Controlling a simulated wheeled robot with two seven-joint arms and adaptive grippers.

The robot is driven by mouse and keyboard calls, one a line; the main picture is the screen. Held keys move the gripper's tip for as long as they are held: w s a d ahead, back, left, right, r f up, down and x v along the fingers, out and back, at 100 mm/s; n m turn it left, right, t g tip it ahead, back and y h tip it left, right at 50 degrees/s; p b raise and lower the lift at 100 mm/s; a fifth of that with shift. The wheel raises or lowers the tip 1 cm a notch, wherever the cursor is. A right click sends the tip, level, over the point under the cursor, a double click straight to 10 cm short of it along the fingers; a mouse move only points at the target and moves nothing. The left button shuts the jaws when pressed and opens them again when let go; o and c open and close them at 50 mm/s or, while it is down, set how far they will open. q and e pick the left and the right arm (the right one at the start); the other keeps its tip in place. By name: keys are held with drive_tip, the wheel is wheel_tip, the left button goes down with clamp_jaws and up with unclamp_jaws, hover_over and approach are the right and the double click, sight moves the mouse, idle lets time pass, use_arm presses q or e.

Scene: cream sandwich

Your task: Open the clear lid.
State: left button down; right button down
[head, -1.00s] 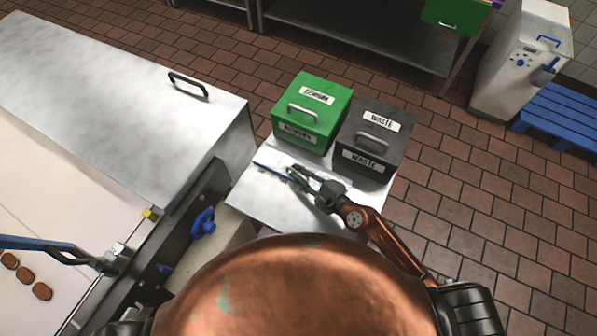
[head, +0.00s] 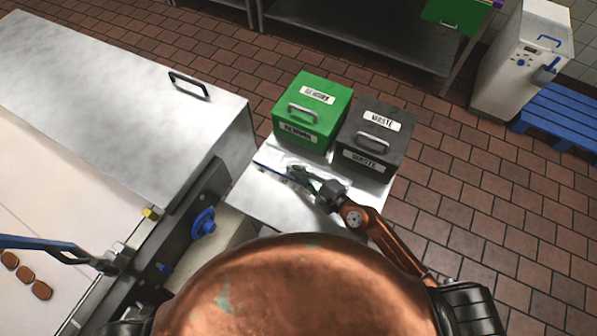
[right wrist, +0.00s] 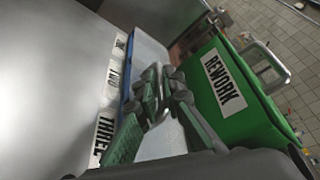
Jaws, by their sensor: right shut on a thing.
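My left gripper is not in view.
A green REWORK bin (head: 325,112) and a black WASTE bin (head: 396,131) stand close behind my right gripper. A steel machine (head: 195,110) with a blue knob (head: 203,222) stands at left. Several brown pieces (head: 25,276) lie on its pale belt.

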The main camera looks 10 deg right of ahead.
sight(302, 163)
drive_tip(key=shift+w+d+r+p, duration=0.1)
drive_tip(key=shift+r+p, duration=0.25)
drive_tip(key=shift+p, duration=0.3)
drive_tip(key=r+m+p, duration=0.1)
drive_tip(key=w+m+g+p, duration=0.1)
drive_tip(key=p, duration=0.1)
drive_tip(key=shift+d+r+g, duration=0.3)
drive_tip(key=shift+d+r, duration=0.05)
drive_tip(key=shift+r, duration=0.05)
drive_tip(key=shift+w+d+r+m+p, duration=0.25)
drive_tip(key=shift+w+r+m+p, duration=0.1)
drive_tip(key=shift+m+p, duration=0.4)
drive_tip(key=shift+w+d+r+m+g+y+p, duration=0.35)
drive_tip(key=shift+w+m+g, duration=0.2)
drive_tip(key=shift+m+g, duration=0.2)
drive_tip(key=shift+f, duration=0.1)
